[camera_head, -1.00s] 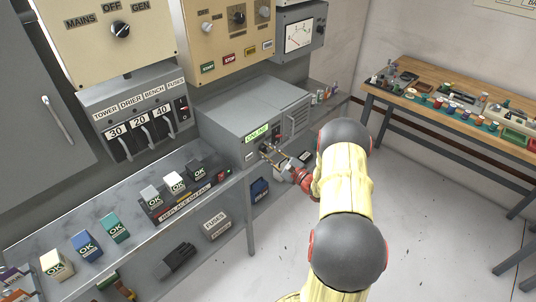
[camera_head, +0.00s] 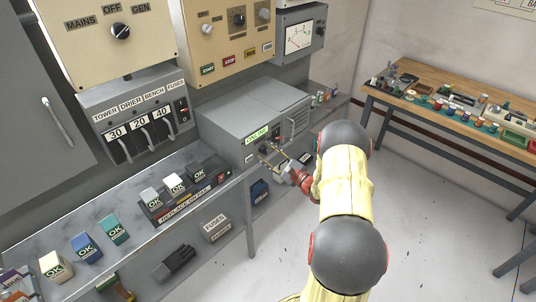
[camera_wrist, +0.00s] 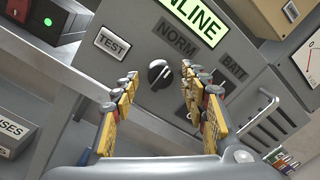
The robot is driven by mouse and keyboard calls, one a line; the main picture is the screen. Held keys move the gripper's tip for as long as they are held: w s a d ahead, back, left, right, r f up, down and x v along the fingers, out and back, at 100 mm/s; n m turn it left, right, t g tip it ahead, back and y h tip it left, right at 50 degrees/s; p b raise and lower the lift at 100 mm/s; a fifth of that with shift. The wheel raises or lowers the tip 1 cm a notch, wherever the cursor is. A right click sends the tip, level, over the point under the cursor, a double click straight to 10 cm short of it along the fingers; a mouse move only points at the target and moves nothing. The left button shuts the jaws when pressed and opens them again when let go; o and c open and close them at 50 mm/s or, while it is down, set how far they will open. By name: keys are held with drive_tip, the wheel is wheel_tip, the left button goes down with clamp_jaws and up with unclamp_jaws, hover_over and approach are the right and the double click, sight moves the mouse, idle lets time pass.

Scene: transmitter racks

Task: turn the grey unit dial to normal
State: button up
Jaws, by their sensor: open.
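The grey unit (camera_head: 248,118) stands on the grey bench, with a lit green ONLINE sign (camera_head: 257,135) on its front. In the wrist view, its black dial (camera_wrist: 159,74) sits below the plates TEST (camera_wrist: 111,42), NORM (camera_wrist: 177,37) and BATT (camera_wrist: 233,66). The dial has a pale mark, but I cannot tell surely which plate it points to. My gripper (camera_wrist: 160,82) is open in front of the panel, its fingers on either side of the dial in the picture and apart from it. In the head view my gripper (camera_head: 272,153) hides most of the dial area.
A breaker box (camera_head: 140,125) and cream panels (camera_head: 110,40) are above the bench. Several OK blocks (camera_head: 87,248) stand along it. A gauge box (camera_head: 299,38) hangs behind the unit. A wooden table (camera_head: 455,110) is at right, with clear floor between.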

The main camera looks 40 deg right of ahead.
drive_tip(key=s, duration=1.2)
drive_tip(key=shift+d+f, duration=0.3)
drive_tip(key=shift+f, duration=0.05)
drive_tip(key=s+a+f+n+g+y, duration=0.1)
drive_tip(key=s+a+f+g+y, duration=0.15)
drive_tip(key=a+f+y, duration=0.4)
drive_tip(key=s+a+r+n+g, duration=0.4)
drive_tip(key=s+a+n+g, duration=0.15)
drive_tip(key=a, duration=0.35)
drive_tip(key=s+a+r+n+g, duration=0.35)
drive_tip(key=a+n+g, duration=0.2)
drive_tip(key=a, duration=0.35)
drive_tip(key=s+a+r+n+h, duration=0.2)
drive_tip(key=a+r+n, duration=0.2)
drive_tip(key=r, duration=0.3)
drive_tip(key=s+a+r+n+h, duration=0.2)
drive_tip(key=a+r+n+h, duration=0.1)
drive_tip(key=r+n, duration=0.3)
drive_tip(key=s+a+r+n+h+p, duration=0.1)
drive_tip(key=a+r+n, duration=0.4)
drive_tip(key=r, duration=0.5)
drive_tip(key=shift+s+a+n+h, duration=0.3)
drive_tip(key=shift+s+a+h, duration=0.25)
drive_tip(key=shift+s+h, duration=0.35)
